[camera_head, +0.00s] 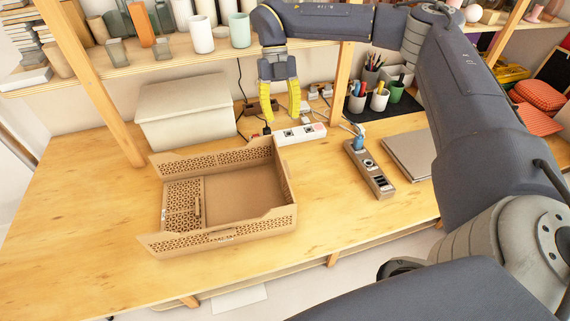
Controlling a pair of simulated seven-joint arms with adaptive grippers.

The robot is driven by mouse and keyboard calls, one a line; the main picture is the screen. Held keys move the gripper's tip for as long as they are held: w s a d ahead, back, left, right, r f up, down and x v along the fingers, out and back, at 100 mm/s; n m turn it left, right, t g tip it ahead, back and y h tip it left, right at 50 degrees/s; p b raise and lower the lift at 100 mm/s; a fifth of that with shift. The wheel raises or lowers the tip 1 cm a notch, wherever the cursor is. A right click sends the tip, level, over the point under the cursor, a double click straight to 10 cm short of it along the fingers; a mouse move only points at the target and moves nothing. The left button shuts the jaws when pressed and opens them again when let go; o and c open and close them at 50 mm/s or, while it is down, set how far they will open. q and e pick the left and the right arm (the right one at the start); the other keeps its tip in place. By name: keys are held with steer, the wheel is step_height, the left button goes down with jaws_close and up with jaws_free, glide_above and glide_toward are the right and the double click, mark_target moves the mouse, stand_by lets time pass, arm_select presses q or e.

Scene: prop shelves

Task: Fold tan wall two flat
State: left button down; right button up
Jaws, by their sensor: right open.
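The tan folding crate (240,190) sits on the wooden table, left of centre. Its left perforated wall (181,207) lies flat on the crate floor. The back wall (215,158), right wall (285,174) and front wall (218,236) stand up. No label shows which one is wall two. My right gripper (281,112) points down with its yellow fingers apart and nothing between them. It is behind the crate's back right corner, in front of the shelf edge, apart from the crate. My left gripper is not in view.
A pale lidded bin (187,112) stands behind the crate. A white power strip (299,134) lies near the back right corner. A grey-brown power strip (369,170), pen cups (379,100) and a laptop (408,152) are to the right. A shelf of cups (201,36) overhangs the back.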

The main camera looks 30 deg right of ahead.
mark_target(287, 168)
steer(key=x, duration=1.5)
steer(key=shift+s+f, duration=0.1)
jaws_close()
